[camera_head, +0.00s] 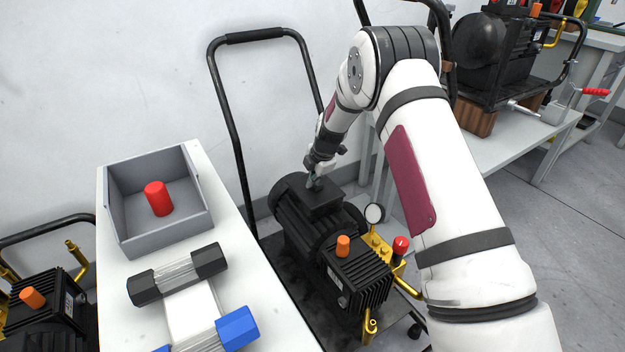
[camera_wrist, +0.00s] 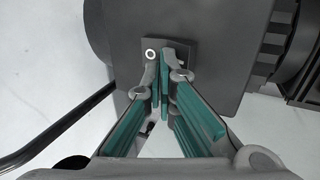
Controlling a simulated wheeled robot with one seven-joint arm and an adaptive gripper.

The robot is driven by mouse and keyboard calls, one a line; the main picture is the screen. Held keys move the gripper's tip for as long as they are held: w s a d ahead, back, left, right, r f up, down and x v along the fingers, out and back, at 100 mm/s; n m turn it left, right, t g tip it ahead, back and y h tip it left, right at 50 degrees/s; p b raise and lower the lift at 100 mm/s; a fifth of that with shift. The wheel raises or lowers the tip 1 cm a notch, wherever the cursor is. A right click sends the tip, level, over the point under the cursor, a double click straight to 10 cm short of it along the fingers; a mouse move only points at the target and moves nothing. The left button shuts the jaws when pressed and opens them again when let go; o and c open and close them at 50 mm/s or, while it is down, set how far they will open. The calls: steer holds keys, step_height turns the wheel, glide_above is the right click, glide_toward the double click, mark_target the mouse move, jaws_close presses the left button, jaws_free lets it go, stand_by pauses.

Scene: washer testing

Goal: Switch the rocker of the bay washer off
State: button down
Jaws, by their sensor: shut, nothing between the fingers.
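A washer with a black finned motor (camera_head: 300,215) stands on a wheeled cart in the middle of the head view. My gripper (camera_head: 313,182) is shut and empty, with its tips at the box on top of this motor. In the wrist view the gripper (camera_wrist: 163,62) has its teal-padded fingers together, over a small dark rectangular plate (camera_wrist: 184,46) on the grey housing (camera_wrist: 215,75). A white ring mark (camera_wrist: 150,54) shows at the plate's left. The fingers cover part of the plate. I cannot tell the rocker's position, or whether the tips touch it.
A white table (camera_head: 185,305) at left holds a grey bin (camera_head: 160,235) with a red cylinder (camera_head: 158,198) and a black-and-blue item. Another washer (camera_head: 50,310) stands lower left; one (camera_head: 490,50) sits on the right bench. The cart's black handle (camera_head: 222,110) rises behind the motor.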

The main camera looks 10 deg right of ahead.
steer(key=v, duration=1.2)
